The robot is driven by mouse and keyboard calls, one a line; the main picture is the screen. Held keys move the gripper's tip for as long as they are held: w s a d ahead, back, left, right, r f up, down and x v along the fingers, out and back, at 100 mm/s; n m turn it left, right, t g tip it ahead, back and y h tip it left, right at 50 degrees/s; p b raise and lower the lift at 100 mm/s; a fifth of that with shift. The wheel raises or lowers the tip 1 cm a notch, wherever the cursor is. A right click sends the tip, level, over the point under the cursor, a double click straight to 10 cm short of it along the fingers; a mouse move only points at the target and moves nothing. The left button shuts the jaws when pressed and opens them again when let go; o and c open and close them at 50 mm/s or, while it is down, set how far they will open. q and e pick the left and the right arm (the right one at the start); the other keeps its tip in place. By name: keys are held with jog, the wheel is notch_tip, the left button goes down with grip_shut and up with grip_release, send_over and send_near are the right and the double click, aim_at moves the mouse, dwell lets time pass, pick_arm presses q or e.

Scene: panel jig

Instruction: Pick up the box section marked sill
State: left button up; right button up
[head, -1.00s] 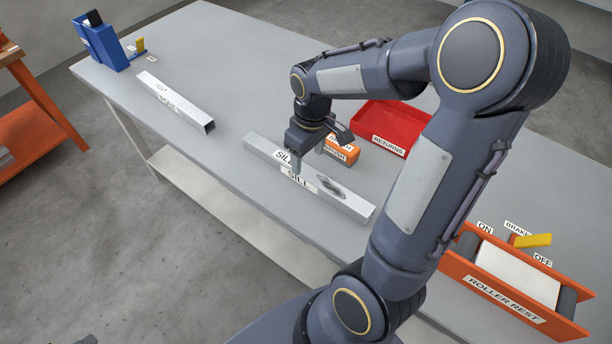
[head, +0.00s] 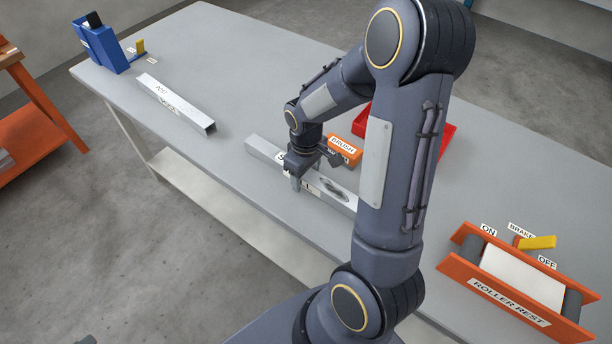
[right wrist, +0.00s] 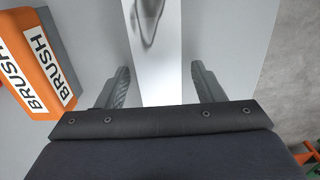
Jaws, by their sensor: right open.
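The box section marked sill (head: 264,149) is a long silvery bar lying on the grey bench, with a dark smudge on its top face. It also shows in the right wrist view (right wrist: 160,75), running between the two fingers. My right gripper (head: 298,182) is open over the bar and hides part of its label. In the right wrist view its fingers (right wrist: 160,88) stand either side of the bar, with a gap on each side. Whether the fingertips reach below the bar's top is unclear. My left gripper is not in view.
An orange brush block (head: 343,150) lies close behind the bar. A red tray (head: 446,140) is partly behind my right arm. Another box section (head: 176,104) and a blue holder (head: 103,47) are at left. An orange roller rest (head: 515,302) stands at right.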

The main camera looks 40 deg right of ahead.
grip_shut()
jog(key=shift+r, duration=0.1)
